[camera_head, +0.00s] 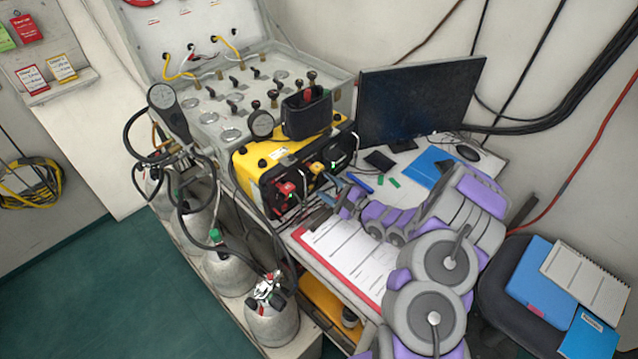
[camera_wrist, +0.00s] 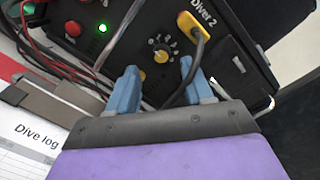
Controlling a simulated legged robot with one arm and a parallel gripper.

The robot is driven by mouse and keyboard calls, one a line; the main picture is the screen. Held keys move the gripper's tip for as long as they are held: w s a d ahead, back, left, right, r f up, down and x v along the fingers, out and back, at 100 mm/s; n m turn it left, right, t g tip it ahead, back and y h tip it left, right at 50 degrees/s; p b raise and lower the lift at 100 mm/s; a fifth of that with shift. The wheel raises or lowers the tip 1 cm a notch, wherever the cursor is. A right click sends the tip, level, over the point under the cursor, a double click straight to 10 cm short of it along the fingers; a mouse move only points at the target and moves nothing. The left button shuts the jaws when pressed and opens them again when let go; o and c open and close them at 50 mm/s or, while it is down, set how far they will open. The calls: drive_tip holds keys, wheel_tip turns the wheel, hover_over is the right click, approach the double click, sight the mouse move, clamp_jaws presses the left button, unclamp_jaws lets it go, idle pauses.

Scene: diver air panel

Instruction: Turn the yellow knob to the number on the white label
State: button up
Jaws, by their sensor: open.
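The knob (camera_wrist: 161,56) with a yellow centre sits on the black front of the Diver 2 panel in the wrist view, with white scale marks around it. The numbers are too small to read. The black and yellow air panel (camera_head: 262,160) stands on the desk in the head view, where I cannot make out the knob. My gripper (camera_wrist: 158,74) is open, its blue fingertips apart on either side below the knob, with nothing held. My gripper also shows in front of the panel in the head view (camera_head: 336,190). I cannot identify a readable number on a white label.
A yellow plug (camera_wrist: 193,26) with a black cable hangs close to the right finger. Red and black cables (camera_wrist: 42,52) run at the left. A dive log clipboard (camera_head: 345,255) lies below, and a monitor (camera_head: 420,97) stands right of the panel.

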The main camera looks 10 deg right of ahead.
sight(315, 178)
drive_tip(key=shift+x, duration=1.85)
drive_tip(key=shift+c, duration=0.2)
clamp_jaws()
